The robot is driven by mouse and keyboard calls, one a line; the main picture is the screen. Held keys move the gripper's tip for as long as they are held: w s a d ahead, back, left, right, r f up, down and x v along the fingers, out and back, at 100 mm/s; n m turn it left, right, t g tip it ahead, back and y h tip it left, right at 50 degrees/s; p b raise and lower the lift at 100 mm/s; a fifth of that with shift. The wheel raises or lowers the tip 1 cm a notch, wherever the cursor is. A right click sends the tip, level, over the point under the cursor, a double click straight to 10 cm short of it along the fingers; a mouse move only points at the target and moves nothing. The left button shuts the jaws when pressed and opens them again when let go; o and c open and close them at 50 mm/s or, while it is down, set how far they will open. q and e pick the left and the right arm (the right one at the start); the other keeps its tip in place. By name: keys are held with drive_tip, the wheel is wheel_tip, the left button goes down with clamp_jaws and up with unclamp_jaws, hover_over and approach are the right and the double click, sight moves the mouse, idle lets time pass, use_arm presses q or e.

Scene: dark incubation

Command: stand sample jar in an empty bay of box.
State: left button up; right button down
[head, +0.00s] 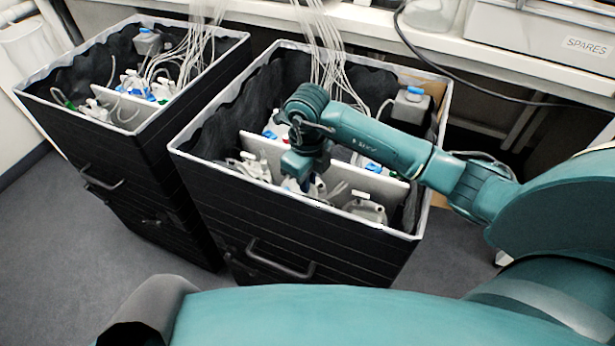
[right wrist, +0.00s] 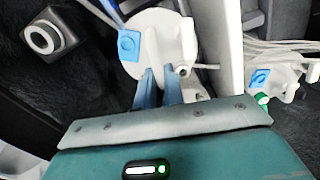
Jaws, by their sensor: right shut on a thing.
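My right gripper (head: 300,178) reaches down into the right-hand black box (head: 215,185), close to its front wall. In the right wrist view the two blue-grey fingers (right wrist: 162,88) are shut on a white sample jar (right wrist: 160,38) with a blue square part and a small side spout. In the head view the gripper hides most of the jar. A pale divider (head: 385,187) runs across the box; the jar is close beside it in the wrist view (right wrist: 228,45). The jar's base and the bay floor cannot be made out. My left gripper is not in view.
Several white vessels with blue caps and tubes fill parts of the box, with a grey capped bottle (head: 410,104) at its back right. Tubes (head: 325,45) hang in from above. A second black box (head: 130,170) stands left. A bench (head: 400,32) runs behind.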

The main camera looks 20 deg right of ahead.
drive_tip(key=shift+f+b, duration=0.95)
drive_tip(key=shift+f, duration=0.35)
drive_tip(key=shift+s+f, duration=0.15)
drive_tip(key=shift+f, duration=0.15)
drive_tip(key=c, duration=1.8)
unclamp_jaws()
drive_tip(key=shift+f, duration=0.15)
drive_tip(key=o, duration=0.4)
drive_tip(key=shift+c, duration=0.2)
